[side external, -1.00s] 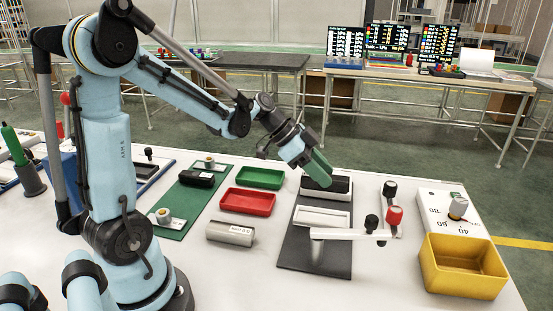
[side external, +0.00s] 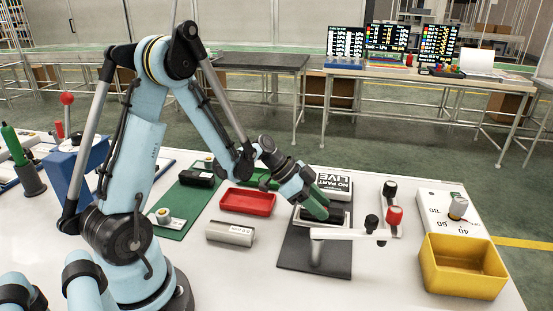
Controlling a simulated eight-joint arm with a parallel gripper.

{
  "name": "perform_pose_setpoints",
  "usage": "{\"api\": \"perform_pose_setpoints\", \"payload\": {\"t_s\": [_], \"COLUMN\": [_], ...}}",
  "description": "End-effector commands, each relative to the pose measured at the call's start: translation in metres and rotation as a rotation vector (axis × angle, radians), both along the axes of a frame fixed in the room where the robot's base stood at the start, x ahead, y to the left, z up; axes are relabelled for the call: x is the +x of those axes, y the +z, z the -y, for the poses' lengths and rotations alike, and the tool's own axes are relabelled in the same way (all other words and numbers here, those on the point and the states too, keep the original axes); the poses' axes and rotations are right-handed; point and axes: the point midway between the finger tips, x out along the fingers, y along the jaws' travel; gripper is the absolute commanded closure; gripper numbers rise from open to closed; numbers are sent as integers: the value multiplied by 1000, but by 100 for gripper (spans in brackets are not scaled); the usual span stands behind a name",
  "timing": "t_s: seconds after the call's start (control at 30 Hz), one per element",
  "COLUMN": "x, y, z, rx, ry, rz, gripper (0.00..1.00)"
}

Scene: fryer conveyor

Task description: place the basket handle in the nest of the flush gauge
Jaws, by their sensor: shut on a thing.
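The basket handle (side external: 337,217) looks like a dark bar, mostly covered by my gripper. My gripper (side external: 317,207), with green at its end, is shut on it and points down to the right. The flush gauge is a dark base plate (side external: 300,254) with a white nest, mostly covered now by the handle and gripper. The handle is over the nest; I cannot tell whether it is seated or just above it. A white arm (side external: 337,233) of the gauge crosses in front, with a red knob (side external: 394,215) at its right.
A white block (side external: 333,184) lettered "NO PART" and "LIVE" stands just behind the nest. A red tray (side external: 247,202) and a grey cylinder (side external: 230,233) lie left. A yellow bin (side external: 463,283) and a white dial box (side external: 437,205) stand right.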

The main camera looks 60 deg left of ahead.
Motion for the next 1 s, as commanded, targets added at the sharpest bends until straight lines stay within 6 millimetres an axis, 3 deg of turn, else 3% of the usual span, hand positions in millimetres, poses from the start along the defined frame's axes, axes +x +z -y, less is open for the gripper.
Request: {"api": "perform_pose_setpoints", "payload": {"t_s": [0.2,0.23,0.43,0.77,1.0], "x": [-1,-1,-1,-2,-14], "y": [-3,-3,-3,0,18], "z": [0,0,-1,-2,-15], "rx": [6,7,7,4,4], "ry": [-2,-2,-1,0,3], "rz": [-5,-6,-5,-4,-4], "gripper": [100,61,32,32,32]}}
